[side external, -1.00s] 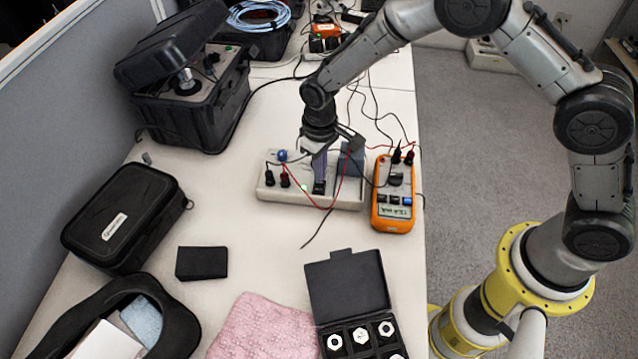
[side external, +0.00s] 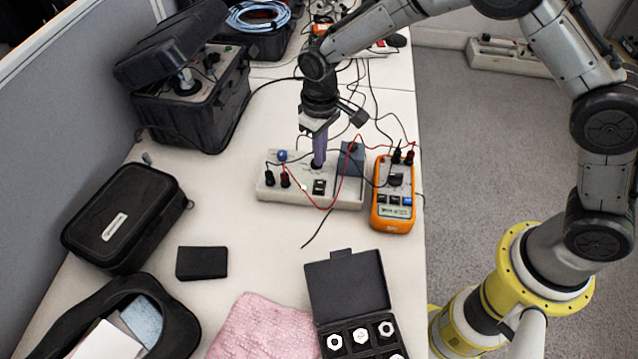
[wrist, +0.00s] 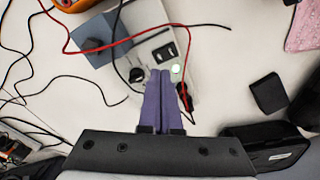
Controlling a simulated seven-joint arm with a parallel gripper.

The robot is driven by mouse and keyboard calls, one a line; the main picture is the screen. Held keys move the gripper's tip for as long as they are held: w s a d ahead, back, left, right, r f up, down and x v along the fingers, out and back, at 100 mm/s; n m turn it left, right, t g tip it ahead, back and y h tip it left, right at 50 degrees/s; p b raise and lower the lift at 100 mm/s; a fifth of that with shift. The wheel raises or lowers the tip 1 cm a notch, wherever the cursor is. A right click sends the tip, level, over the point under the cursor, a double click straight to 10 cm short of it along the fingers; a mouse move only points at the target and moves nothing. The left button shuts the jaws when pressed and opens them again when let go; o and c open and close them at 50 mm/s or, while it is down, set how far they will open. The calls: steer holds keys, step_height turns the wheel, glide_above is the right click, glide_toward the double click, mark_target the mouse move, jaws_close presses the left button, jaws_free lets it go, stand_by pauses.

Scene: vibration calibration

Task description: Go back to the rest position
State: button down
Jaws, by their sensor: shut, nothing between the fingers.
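My gripper (side external: 319,163) is shut and empty, its purple fingers pointing down. In the side view the fingertips are over the back part of the white control box (side external: 267,192); I cannot tell whether they touch it. Part of the box top is hidden behind the fingers.
An orange multimeter (side external: 392,218) stands right of the box, with red and black leads looping close to my gripper. A black instrument case (side external: 190,110) with raised lid is at back left. An open box of nuts (side external: 345,285) and a pink cloth (side external: 262,330) lie in front.

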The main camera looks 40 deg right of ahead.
steer(key=d+r+m+t, duration=0.1)
steer(key=d+r+t, duration=0.3)
steer(key=r, duration=1)
steer(key=s+d+r+m, duration=0.1)
steer(key=s+d+r, duration=0.55)
steer(key=r, duration=0.25)
steer(key=s+d+r+m+t, duration=0.1)
steer(key=s+d+r, duration=0.15)
steer(key=s, duration=0.45)
steer(key=s+d+r+t, duration=0.1)
steer(key=s+d, duration=0.2)
steer(key=s, duration=0.3)
steer(key=s+f, duration=0.5)
steer(key=s, duration=0.3)
steer(key=shift+s+d+f, duration=0.15)
steer(key=shift+f, duration=0.1)
